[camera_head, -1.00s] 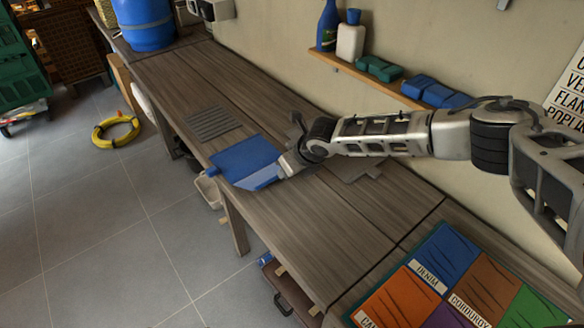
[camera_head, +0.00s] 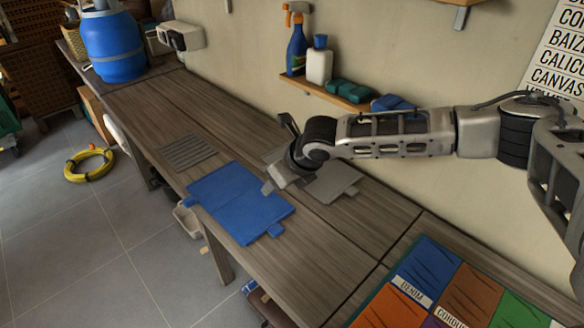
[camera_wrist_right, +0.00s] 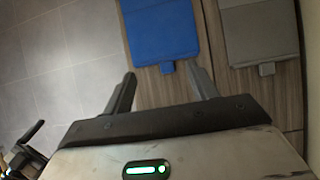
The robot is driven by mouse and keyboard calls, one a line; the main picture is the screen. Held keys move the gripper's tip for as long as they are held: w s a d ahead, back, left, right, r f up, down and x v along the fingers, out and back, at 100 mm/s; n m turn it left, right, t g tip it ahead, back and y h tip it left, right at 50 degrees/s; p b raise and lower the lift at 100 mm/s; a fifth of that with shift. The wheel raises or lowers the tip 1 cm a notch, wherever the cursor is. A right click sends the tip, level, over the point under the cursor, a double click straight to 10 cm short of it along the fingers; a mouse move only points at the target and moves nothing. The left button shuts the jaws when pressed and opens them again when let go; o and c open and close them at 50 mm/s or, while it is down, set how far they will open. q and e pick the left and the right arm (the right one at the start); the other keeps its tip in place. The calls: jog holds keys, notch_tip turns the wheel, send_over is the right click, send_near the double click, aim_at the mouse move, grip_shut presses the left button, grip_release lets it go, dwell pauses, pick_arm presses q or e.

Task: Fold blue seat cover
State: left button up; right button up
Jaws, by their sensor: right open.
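The blue seat cover (camera_head: 238,205) lies spread out flat on the workbench, with a crease across its middle and small tabs at its corners. It also shows at the top of the right wrist view (camera_wrist_right: 160,30), with one tab pointing toward my gripper. My right gripper (camera_head: 270,186) is at the cover's wall-side edge in the head view. In the wrist view its two fingers (camera_wrist_right: 163,86) are apart with nothing held between them, and the tab is just beyond the gap.
A grey cover (camera_head: 338,181) lies on the workbench (camera_head: 330,235) beside the blue one, toward the wall. A ribbed grey mat (camera_head: 188,152) lies beyond. A fabric sample board (camera_head: 400,308) is at the near end. A shelf (camera_head: 325,95) with bottles hangs above.

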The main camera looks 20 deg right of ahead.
jog(key=v, duration=0.6)
jog(key=shift+s+r, duration=0.2)
jog(key=shift+r, duration=0.1)
